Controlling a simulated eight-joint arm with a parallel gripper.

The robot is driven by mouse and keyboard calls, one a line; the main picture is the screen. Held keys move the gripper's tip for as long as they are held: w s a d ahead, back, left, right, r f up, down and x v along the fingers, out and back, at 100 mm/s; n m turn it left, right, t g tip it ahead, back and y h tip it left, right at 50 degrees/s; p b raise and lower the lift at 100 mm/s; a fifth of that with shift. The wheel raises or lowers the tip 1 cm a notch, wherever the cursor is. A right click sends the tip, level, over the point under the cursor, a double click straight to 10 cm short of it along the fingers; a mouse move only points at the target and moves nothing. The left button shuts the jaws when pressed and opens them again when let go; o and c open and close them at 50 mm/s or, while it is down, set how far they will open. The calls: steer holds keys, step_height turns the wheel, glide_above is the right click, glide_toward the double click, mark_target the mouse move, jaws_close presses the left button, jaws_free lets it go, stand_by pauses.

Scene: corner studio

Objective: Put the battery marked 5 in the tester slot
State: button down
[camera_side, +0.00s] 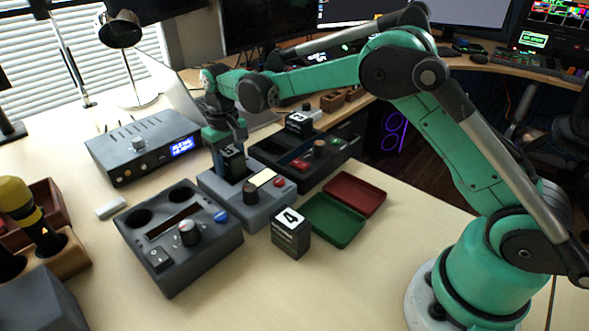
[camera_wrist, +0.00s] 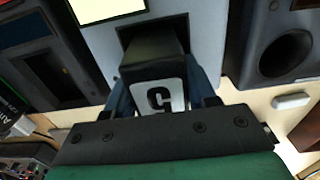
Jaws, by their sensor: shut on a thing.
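The battery marked 5 (camera_wrist: 158,97) is a black block with a white label, upright between my gripper's fingers. My gripper (camera_side: 228,143) is shut on it; both fingers show beside it in the wrist view (camera_wrist: 163,92). In the side view the battery (camera_side: 232,163) stands at the back part of the grey tester (camera_side: 258,213), which has a dark knob, a pale panel and a red button. In the wrist view the battery's far end meets the dark slot opening (camera_wrist: 125,36). How deep it sits in the slot is hidden.
A battery marked 4 (camera_side: 290,236) stands in front of the tester. Another battery (camera_side: 298,122) is on the dark device (camera_side: 262,148) behind. A dark box with round wells (camera_side: 200,257) stands left. Green (camera_side: 335,222) and red (camera_side: 355,193) trays lie right. Front table is clear.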

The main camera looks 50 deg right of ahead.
mark_target(228, 151)
steer(key=shift+f, duration=0.1)
steer(key=c, duration=0.6)
jaws_free()
steer(key=shift+o, duration=0.2)
steer(key=shift+r, duration=5.55)
